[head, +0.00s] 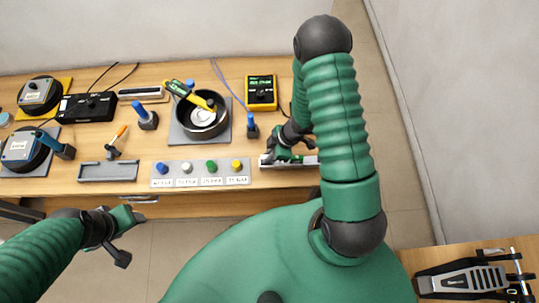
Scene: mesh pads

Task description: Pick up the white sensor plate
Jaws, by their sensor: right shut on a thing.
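My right gripper (283,158) reaches down at the right part of the table and is shut on a thin whitish piece, which looks like the white sensor plate (306,160). The piece lies low at a narrow grey tray near the table's front edge. The gripper and forearm hide much of it, and I cannot tell if it is lifted. My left gripper (134,237) is empty in front of the table, low at the left, with its fingers apart.
A grey panel (200,181) with blue, white, green and yellow knobs lies left of my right gripper. Another grey tray (108,172) is further left. A round black pan (202,117), a yellow meter (261,92) and blue-handled tools stand behind. A wall (455,110) rises on the right.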

